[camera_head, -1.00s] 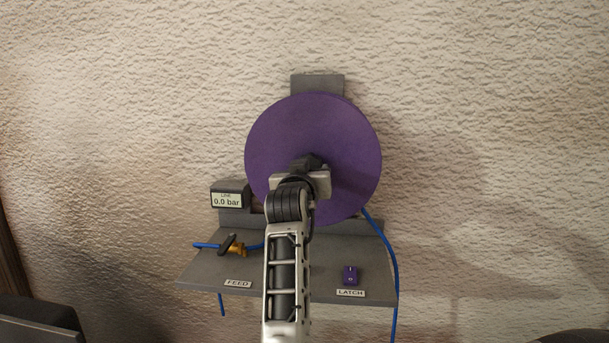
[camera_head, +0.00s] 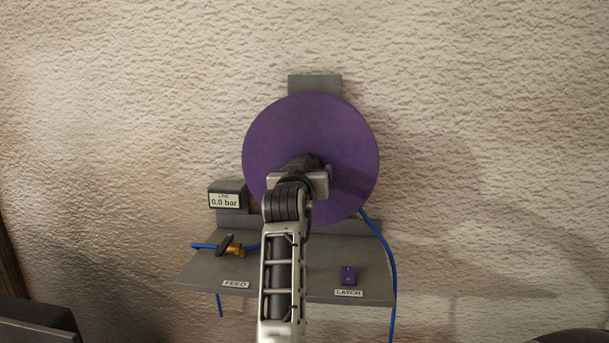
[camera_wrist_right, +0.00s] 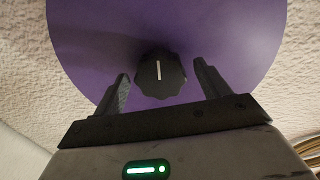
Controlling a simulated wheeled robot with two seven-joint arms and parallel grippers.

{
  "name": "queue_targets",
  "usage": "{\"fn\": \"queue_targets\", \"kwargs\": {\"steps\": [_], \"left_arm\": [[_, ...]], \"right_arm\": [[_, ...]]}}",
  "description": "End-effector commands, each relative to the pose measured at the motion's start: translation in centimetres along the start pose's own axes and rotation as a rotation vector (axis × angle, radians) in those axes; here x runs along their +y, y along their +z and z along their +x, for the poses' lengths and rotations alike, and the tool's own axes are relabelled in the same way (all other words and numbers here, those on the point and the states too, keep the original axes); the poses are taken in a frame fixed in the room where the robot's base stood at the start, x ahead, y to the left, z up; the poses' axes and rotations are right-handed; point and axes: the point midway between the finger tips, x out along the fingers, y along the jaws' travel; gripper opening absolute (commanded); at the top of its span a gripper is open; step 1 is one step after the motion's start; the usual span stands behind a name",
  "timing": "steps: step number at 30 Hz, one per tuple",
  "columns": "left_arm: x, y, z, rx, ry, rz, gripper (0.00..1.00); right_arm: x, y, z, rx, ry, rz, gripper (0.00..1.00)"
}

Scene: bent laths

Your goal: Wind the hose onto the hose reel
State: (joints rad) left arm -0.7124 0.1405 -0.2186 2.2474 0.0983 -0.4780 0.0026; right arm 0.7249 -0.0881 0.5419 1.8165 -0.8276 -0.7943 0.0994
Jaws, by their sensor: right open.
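The hose reel is a big purple disc (camera_head: 280,130) on the wall, with a black knob (camera_wrist_right: 150,82) at its centre. The knob is lobed and has an upright white line in the right wrist view. My right gripper (camera_head: 306,166) is in front of the disc's centre and hides the knob in the head view. In the right wrist view my right gripper (camera_wrist_right: 162,72) is open, its fingers on either side of the knob, with gaps visible. The blue hose (camera_head: 388,250) comes from behind the disc's lower right and hangs past the shelf. My left gripper is out of view.
A grey shelf (camera_head: 320,250) below the reel carries a brass valve (camera_head: 236,250) with a black handle beside the FEED label, and a purple latch switch (camera_head: 348,275) by the LATCH label. A gauge (camera_head: 225,198) at left reads 0.0 bar.

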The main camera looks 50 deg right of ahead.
Motion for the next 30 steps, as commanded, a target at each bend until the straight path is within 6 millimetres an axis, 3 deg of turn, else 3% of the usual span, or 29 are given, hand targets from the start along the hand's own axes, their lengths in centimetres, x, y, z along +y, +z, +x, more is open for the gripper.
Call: {"fn": "queue_targets", "kwargs": {"steps": [7,21,30], "left_arm": [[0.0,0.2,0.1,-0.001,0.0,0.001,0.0],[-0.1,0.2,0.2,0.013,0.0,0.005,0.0],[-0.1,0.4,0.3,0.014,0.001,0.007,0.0]], "right_arm": [[-0.1,0.1,-2.6,0.0,-0.002,0.0,0.75],[-0.1,0.2,-13.3,-0.003,-0.003,0.002,0.75],[0.0,0.0,-15.9,0.0,0.001,-0.001,0.75]]}}
